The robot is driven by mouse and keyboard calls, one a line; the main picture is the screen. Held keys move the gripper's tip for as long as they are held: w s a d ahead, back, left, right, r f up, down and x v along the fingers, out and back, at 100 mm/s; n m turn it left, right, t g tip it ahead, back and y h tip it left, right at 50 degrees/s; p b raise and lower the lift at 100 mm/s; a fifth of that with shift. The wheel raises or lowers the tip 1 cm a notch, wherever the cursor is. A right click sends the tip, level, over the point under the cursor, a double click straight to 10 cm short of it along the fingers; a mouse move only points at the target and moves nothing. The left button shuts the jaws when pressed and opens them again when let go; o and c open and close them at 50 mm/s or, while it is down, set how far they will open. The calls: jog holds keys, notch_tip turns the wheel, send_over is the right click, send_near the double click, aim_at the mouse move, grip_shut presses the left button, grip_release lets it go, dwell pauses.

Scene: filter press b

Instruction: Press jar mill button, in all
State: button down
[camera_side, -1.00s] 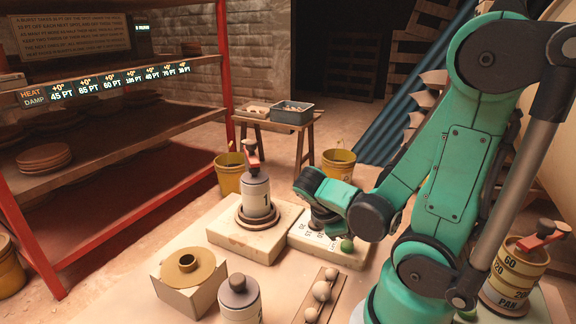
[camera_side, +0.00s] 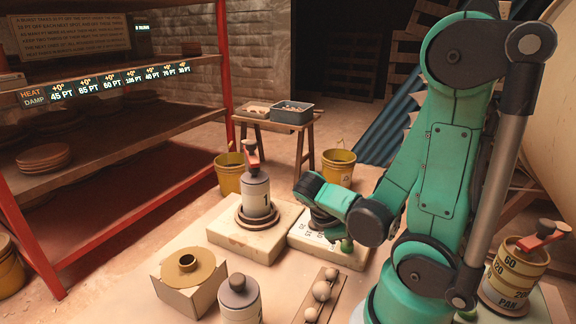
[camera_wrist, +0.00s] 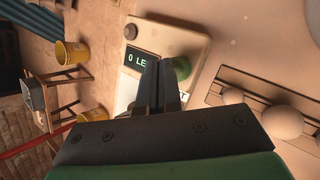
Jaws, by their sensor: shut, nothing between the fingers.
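A pale box (camera_side: 325,254) with dark markings on top stands right of the middle. A green round button (camera_side: 347,245) sits on it, and it also shows in the wrist view (camera_wrist: 182,67), partly hidden by my fingers. In the wrist view, a dark display (camera_wrist: 138,59) reading "0 LE", its end hidden, is beside the button. My gripper (camera_wrist: 158,66) is shut and empty; its fingertips overlap the button's left edge in that view. I cannot tell whether they touch it. In the side view my arm hides part of the box.
A jar marked 1 (camera_side: 257,197) stands on a pale block (camera_side: 232,236) left of the box. A wooden rack with balls (camera_side: 322,291), a loose jar (camera_side: 239,301) and a flanged ring on a block (camera_side: 187,267) are in front. A red shelf (camera_side: 226,70) is left.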

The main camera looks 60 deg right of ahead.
aim_at(345, 244)
jog(key=shift+r, duration=0.4)
jog(key=shift+r, duration=2.5)
jog(key=w+a+r+m+t+y, duration=0.2)
jog(key=w+a+m+t+y, duration=0.2)
jog(key=w+a+t, duration=0.6)
jog(key=w+a+y, duration=0.2)
jog(key=w+a, duration=0.1)
jog(key=a, duration=0.1)
jog(key=shift+w+r+y, duration=0.15)
jog(key=shift+r+y, duration=0.25)
